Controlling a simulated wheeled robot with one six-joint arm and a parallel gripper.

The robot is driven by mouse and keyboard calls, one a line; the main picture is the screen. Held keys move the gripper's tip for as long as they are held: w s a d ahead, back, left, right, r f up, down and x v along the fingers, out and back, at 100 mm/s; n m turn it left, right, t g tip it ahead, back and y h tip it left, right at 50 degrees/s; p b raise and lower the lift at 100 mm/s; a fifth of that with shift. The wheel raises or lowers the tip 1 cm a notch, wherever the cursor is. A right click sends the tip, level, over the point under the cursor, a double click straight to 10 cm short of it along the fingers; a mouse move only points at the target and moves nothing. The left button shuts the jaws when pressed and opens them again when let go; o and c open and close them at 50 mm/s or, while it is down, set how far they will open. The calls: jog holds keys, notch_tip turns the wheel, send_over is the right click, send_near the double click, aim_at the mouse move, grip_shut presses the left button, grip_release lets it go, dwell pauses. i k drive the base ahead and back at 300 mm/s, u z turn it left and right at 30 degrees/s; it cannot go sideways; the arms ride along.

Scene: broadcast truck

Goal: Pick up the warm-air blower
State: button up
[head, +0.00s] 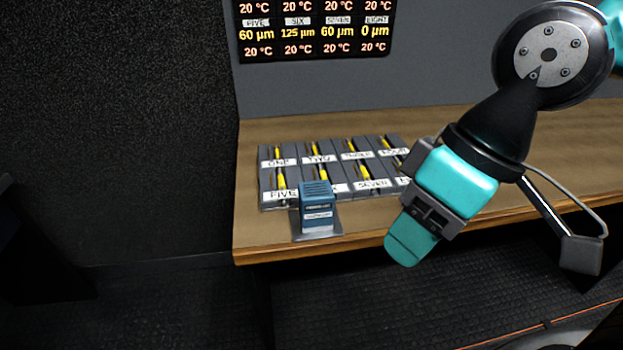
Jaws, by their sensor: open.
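A small blue box with a slotted top and a pale label (318,207) stands upright in the head view, near the front left of the wooden bench; it looks like the warm-air blower, though its label is too small to read. It stands on a thin grey plate (299,236) at the bench's front edge. My gripper (410,245), teal and dark grey, is open to the right of the box, pointing down and left. It is apart from the box and appears empty. My gripper covers part of the bench edge and the rightmost modules.
Several grey modules (313,149) with yellow-and-black connectors and number labels sit in two rows right behind the blue box. A display (318,30) of temperatures and µm values hangs on the wall. The wooden bench (440,130) is clear behind the modules.

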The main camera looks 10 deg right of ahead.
aim_at(317, 199)
jog(key=u, duration=2.5)
jog(key=k, duration=0.75)
jog(key=z, duration=0.85)
jog(key=i, duration=0.5)
